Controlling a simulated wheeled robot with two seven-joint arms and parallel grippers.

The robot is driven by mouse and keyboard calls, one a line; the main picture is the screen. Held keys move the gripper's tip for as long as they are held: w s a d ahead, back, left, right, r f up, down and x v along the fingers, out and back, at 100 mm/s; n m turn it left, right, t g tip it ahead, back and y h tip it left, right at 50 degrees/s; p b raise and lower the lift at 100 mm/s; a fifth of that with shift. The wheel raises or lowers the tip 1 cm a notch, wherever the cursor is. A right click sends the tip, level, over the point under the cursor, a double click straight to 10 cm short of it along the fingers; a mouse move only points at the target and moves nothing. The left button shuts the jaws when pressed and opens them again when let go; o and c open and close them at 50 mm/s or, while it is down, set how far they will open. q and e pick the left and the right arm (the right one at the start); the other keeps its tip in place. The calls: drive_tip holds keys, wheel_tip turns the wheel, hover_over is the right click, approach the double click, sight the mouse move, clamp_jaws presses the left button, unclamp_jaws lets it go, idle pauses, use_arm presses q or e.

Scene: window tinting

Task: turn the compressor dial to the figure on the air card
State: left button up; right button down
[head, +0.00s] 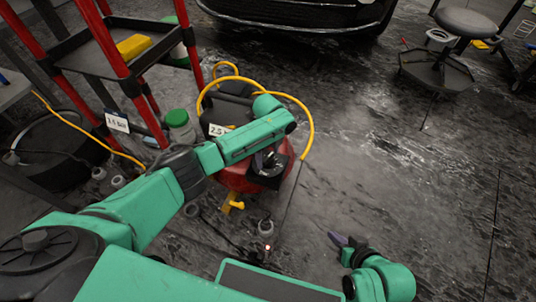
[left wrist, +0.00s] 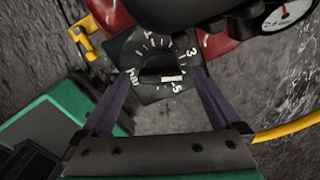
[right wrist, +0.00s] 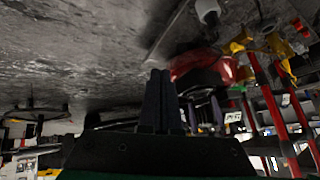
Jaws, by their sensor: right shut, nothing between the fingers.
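The red compressor (head: 240,181) stands on the floor in the head view. Its dial (left wrist: 157,68) is in the left wrist view: a dark knob on a black square plate with white figures. A pale mark on the knob lies near the figure that looks like ".5". My left gripper (left wrist: 158,76) is open, its fingers on either side of the knob; I cannot tell whether they touch it. A white card (head: 218,130) by the compressor seems to start "2.5". Another card (head: 117,122) on the red rack reads roughly "1.5 bar". My right gripper (head: 342,242) is shut and empty, away from the compressor.
A gauge (left wrist: 284,14) sits beside the dial. A yellow hose (head: 309,125) loops around the compressor. The red-posted rack (head: 103,40) and a green-lidded bottle (head: 179,125) stand to the left. A stool (head: 466,22) is at the back right. The floor at right is mostly clear.

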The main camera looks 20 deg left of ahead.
use_arm(q)
drive_tip(key=shift+r, duration=0.1)
wheel_tip(320, 180, up, 8)
drive_tip(key=p, duration=0.4)
drive_tip(key=shift+r, duration=0.15)
drive_tip(key=r, duration=0.2)
use_arm(e)
drive_tip(key=s+d+r+g+h, duration=0.3)
drive_tip(key=s+d+r+g, duration=0.2)
drive_tip(key=d+r, duration=0.3)
use_arm(q)
wheel_tip(320, 180, up, 4)
drive_tip(key=p, duration=0.2)
hover_over(268, 156)
drive_tip(key=shift+s, duration=0.15)
use_arm(e)
wheel_tip(268, 156, down, 6)
drive_tip(key=d+m, duration=0.1)
drive_tip(key=shift+w+h, duration=0.2)
drive_tip(key=shift+h, duration=0.1)
use_arm(q)
drive_tip(key=shift+d, duration=0.1)
